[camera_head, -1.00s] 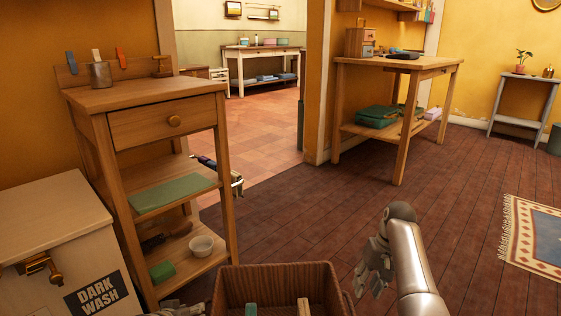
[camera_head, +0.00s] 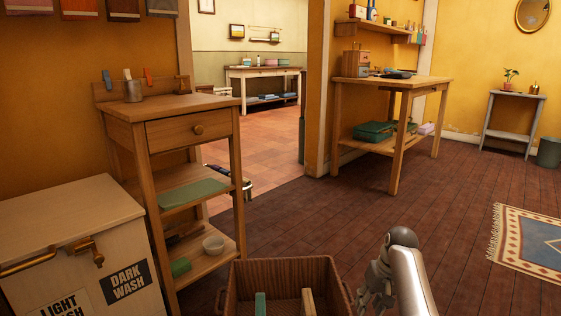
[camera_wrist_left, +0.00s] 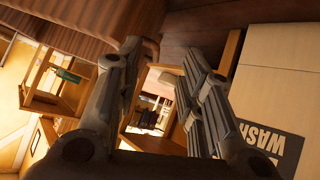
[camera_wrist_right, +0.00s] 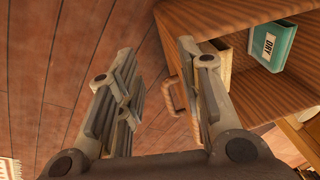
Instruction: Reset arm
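My right gripper (camera_head: 378,288) is at the lower right of the head view, just right of a brown crate. In the right wrist view its fingers (camera_wrist_right: 155,50) are apart with nothing held between them. The crate's looped handle (camera_wrist_right: 175,98) shows beside the right-hand finger, and I cannot tell whether they touch. My left gripper is out of the head view. In the left wrist view its fingers (camera_wrist_left: 162,55) are apart and empty, with the crate's ribbed side (camera_wrist_left: 70,30) behind.
The brown crate (camera_head: 240,268) holds a teal item (camera_wrist_right: 272,45) marked DRY and a tan one. A wooden shelf stand (camera_head: 190,134) and a white laundry chest (camera_head: 60,220) stand at left. A worktable (camera_head: 405,86) stands farther back.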

